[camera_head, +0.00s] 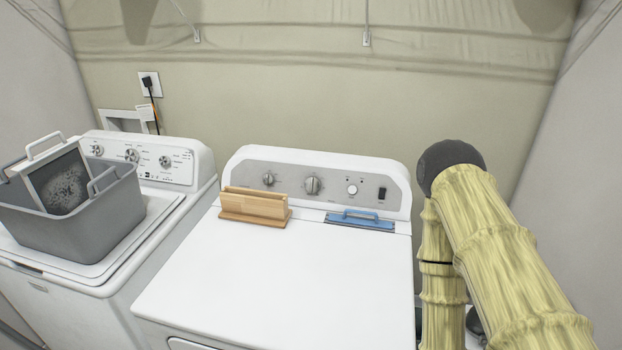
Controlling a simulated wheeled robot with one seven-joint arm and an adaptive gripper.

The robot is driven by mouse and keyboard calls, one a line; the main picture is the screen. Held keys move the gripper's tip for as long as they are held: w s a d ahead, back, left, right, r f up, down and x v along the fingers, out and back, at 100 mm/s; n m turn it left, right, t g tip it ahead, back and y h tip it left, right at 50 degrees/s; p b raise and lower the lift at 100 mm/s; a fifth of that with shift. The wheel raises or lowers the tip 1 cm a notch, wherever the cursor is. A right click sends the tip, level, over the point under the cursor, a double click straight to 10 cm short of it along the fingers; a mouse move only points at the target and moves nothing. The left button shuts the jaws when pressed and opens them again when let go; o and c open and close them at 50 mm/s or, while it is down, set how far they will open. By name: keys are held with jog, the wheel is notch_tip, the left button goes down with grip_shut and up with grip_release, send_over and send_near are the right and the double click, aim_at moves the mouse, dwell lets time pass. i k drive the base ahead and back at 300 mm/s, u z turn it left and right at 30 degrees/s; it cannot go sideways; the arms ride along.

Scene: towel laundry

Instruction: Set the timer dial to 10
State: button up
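The dryer-like white machine in the middle has a grey control panel (335,172) along its back edge. A large silver dial (313,185) sits near the panel's middle, with a smaller dial (268,179) to its left. To the right are a round white knob (352,189) and a black switch (382,193). The markings are too small to read, so I cannot tell which dial is the timer or where it points. My arm, in a yellow sleeve, is bent at the right, beside the machine and apart from the panel. My gripper is not visible.
A wooden holder (254,205) stands before the panel's left part. A blue-handled flat tool (360,221) lies before its right part. The machine's white top (270,270) is otherwise clear. At left, a grey basket (80,220) sits on a second white machine (150,235).

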aim_at(312, 184)
jog(key=u, duration=1.85)
jog(key=k, duration=0.8)
jog(key=z, duration=1.55)
jog(key=i, duration=0.5)
